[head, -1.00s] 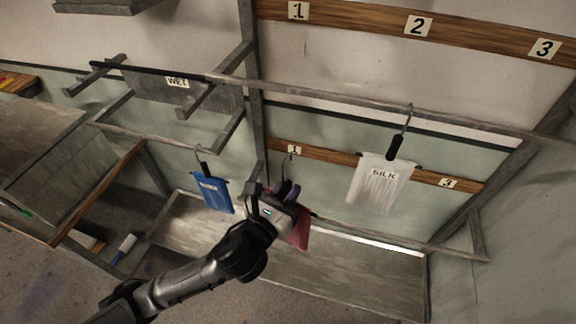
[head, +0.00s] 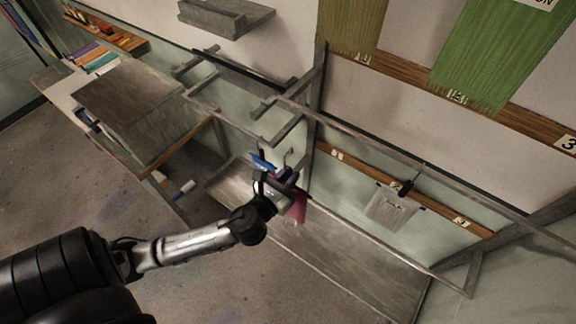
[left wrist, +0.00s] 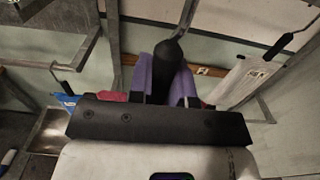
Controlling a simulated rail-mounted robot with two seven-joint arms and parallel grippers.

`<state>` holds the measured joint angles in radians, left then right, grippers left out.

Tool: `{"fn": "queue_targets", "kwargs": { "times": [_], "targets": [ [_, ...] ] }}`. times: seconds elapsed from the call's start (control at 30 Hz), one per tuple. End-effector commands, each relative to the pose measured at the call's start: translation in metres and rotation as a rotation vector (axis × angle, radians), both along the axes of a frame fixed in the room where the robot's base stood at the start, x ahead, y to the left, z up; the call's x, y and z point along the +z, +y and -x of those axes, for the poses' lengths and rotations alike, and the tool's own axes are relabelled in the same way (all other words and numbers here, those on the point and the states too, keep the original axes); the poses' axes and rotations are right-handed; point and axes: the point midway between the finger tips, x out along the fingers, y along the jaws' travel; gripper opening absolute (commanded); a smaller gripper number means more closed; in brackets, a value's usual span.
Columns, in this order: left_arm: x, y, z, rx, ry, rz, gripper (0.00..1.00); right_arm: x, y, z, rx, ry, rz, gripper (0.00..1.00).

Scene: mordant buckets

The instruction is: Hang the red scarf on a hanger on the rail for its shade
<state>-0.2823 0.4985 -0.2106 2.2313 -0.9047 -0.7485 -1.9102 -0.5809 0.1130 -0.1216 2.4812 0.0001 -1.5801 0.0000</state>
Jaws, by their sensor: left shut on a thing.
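My left gripper (head: 284,178) is shut on the black neck of a hanger, which stands upright between the purple finger pads in the left wrist view (left wrist: 167,72). The red scarf (head: 298,208) hangs from this hanger below the gripper; its edges show at both sides in the left wrist view (left wrist: 108,97). The metal hook (left wrist: 187,14) rises above the neck. In the head view the hook is below the long grey rail (head: 350,135) and seems apart from it. My right gripper is not in view.
A blue cloth on a hanger (head: 262,163) is close behind and left of my gripper. A pale SILK cloth (head: 392,207) hangs from the rail at right. Rail between is clear. Numbered boards, green cloths (head: 485,60), a trough (head: 350,265) and a left bench (head: 145,110) surround.

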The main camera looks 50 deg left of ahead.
Motion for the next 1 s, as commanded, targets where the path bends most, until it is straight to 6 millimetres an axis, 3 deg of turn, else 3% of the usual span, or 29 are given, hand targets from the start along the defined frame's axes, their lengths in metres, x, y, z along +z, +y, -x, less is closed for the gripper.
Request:
{"fn": "queue_targets", "kwargs": {
  "times": [0.27, 1.0],
  "targets": [
    [0.001, 0.005, -0.008, 0.002, -0.002, -0.001, 0.0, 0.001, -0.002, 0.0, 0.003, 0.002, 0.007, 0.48],
    [0.001, 0.019, -0.062, 0.002, -0.002, 0.0, 0.0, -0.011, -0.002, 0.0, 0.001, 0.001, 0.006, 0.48]
  ]
}}
